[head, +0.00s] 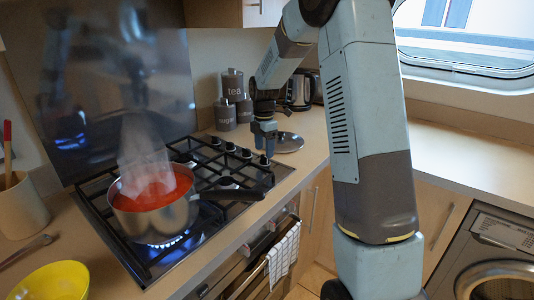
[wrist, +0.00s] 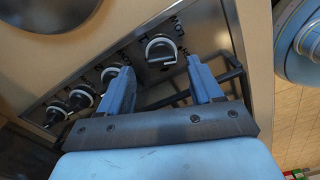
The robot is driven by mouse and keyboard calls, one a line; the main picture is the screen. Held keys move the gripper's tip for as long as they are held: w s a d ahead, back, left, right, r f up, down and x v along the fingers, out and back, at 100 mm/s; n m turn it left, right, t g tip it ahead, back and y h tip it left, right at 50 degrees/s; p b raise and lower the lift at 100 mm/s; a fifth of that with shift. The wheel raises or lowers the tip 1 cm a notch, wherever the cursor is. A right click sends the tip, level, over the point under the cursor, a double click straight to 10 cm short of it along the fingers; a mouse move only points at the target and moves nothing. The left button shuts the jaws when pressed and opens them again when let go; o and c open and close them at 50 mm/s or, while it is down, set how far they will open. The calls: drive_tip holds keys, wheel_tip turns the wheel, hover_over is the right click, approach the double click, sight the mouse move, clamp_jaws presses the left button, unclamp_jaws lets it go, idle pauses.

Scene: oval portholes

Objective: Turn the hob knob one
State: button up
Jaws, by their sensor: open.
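The hob (head: 205,185) has a row of black knobs along its right side. The end knob nearest the front, hob knob (wrist: 160,50), has a pale ring around its base. It lies just beyond and between my fingertips in the wrist view. In the head view this end knob (head: 264,160) is directly under my gripper (head: 265,142). My gripper (wrist: 158,66) is open, points down and holds nothing. I cannot tell whether the fingers touch the knob. Several other knobs (wrist: 80,98) run off to the left in the wrist view.
A steaming pot of red sauce (head: 152,215) sits over a lit blue flame, its handle reaching right towards the knobs. A round metal plate (head: 288,142) lies beside the knob row. Canisters (head: 233,98) and a kettle (head: 300,92) stand behind. Counter to the right is clear.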

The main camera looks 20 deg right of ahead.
drive_tip(key=shift+f, duration=1.35)
drive_tip(key=c, duration=1)
drive_tip(key=shift+d+r, duration=0.1)
drive_tip(key=shift+d, duration=0.15)
drive_tip(key=shift+c, duration=0.3)
drive_tip(key=shift+a, duration=0.15)
